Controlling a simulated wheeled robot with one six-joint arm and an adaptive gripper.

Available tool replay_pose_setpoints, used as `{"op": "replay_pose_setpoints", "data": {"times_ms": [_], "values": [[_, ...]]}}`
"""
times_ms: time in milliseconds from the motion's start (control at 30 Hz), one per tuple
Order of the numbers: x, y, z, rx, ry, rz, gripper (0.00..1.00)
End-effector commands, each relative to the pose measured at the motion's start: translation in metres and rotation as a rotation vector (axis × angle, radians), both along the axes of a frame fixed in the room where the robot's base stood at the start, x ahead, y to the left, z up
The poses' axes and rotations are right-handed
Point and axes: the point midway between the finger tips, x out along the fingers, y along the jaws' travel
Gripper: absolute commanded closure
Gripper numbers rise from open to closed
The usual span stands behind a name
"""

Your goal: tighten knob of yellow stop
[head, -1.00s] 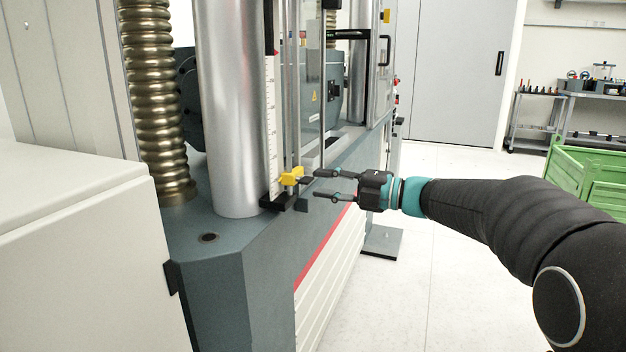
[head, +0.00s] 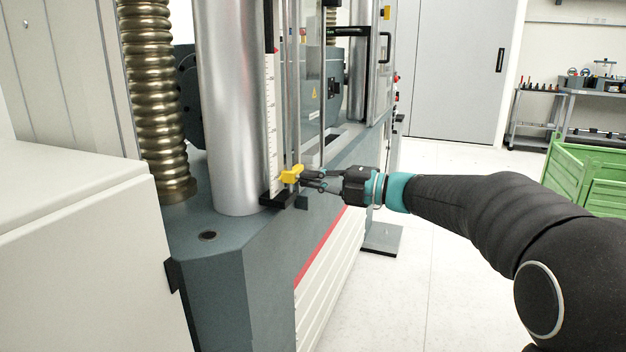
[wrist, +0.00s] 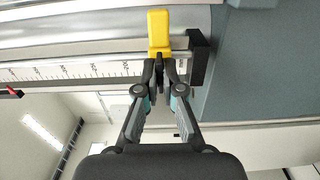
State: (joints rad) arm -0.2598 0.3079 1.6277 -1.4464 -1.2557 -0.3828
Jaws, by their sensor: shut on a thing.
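The yellow stop (head: 291,174) sits low on a thin vertical rod beside the white scale, just above a black bracket. It also shows at the top middle of the wrist view (wrist: 158,30). Its dark knob (wrist: 159,73) points toward my gripper and is partly hidden between the fingers. My gripper (head: 312,180) reaches in from the right at the height of the stop. In the wrist view its two fingertips (wrist: 159,72) are closed in on the knob from both sides.
The white scale (head: 272,130) and a silver column (head: 231,110) stand left of the stop. The black bracket (head: 278,201) is just below it. The machine's grey base (head: 250,255) lies underneath. The floor (head: 440,270) to the right is open, with a green crate (head: 600,180) farther off.

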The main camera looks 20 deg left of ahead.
Motion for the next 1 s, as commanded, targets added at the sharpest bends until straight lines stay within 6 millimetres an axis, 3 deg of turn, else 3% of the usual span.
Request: {"op": "replay_pose_setpoints", "data": {"times_ms": [367,1000], "values": [[0.0001,-0.0001,0.0018,0.011,0.124,0.0,1.0],[0.0,-0.0001,0.0005,0.056,0.703,0.0,1.0]]}}
